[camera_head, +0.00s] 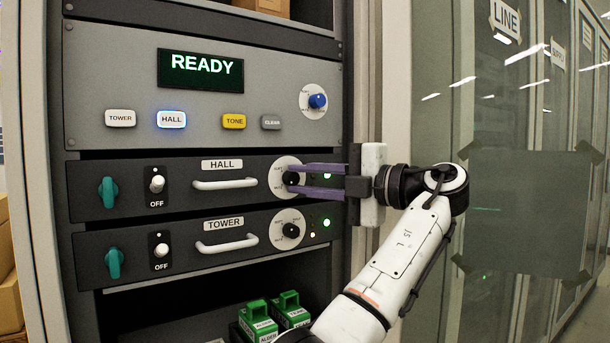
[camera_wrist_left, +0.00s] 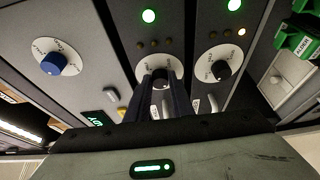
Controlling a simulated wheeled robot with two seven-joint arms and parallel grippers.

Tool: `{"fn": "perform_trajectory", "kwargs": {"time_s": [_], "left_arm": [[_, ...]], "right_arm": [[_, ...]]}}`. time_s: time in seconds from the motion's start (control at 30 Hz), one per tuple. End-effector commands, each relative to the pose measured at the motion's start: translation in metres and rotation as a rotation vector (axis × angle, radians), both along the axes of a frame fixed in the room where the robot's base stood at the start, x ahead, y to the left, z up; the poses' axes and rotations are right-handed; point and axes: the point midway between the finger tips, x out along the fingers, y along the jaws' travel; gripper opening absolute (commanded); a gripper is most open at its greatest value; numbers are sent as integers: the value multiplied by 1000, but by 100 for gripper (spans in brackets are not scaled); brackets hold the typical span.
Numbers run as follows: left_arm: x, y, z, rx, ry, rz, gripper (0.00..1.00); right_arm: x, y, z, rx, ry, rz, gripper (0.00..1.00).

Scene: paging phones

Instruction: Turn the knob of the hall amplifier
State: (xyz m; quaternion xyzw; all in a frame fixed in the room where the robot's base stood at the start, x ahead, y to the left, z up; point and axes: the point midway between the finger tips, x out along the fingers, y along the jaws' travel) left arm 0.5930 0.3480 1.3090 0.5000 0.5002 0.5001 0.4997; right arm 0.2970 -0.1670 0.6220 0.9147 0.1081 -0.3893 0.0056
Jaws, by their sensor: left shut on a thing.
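The hall amplifier (camera_head: 215,168) is the upper of two dark panels in the rack, with a "HALL" label. Its black knob (camera_head: 290,179) sits on a white round dial at the panel's right side. My left gripper (camera_head: 293,178) reaches in from the right, its two purple fingers above and below the knob. It is shut on the knob. In the left wrist view the hall knob (camera_wrist_left: 161,83) shows between the dark fingers, which hide part of it and its dial. The knob's pointer cannot be read. My right gripper is not in view.
The tower amplifier (camera_head: 215,250) with its own black knob (camera_head: 291,230) is just below. Above is the paging panel (camera_head: 270,85) with a "READY" screen, a lit HALL button (camera_head: 171,120) and a blue knob (camera_head: 317,101). Green blocks (camera_head: 258,322) stand below. Glass cabinets (camera_head: 530,150) are at right.

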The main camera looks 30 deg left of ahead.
Motion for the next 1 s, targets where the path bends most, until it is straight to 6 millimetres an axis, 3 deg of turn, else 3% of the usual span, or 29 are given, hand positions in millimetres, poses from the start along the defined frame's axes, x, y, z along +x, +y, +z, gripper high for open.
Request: {"fn": "perform_trajectory", "kwargs": {"time_s": [0.47,0.5,0.6,1.0], "left_arm": [[0,0,0,-7,-16,0,0],[0,0,0,-7,-16,0,22],[0,0,0,-7,-15,0,39],[0,-7,0,-6,-14,-2,39]], "right_arm": [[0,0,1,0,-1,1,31],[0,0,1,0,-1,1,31],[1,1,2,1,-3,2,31],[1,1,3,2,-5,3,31]]}}
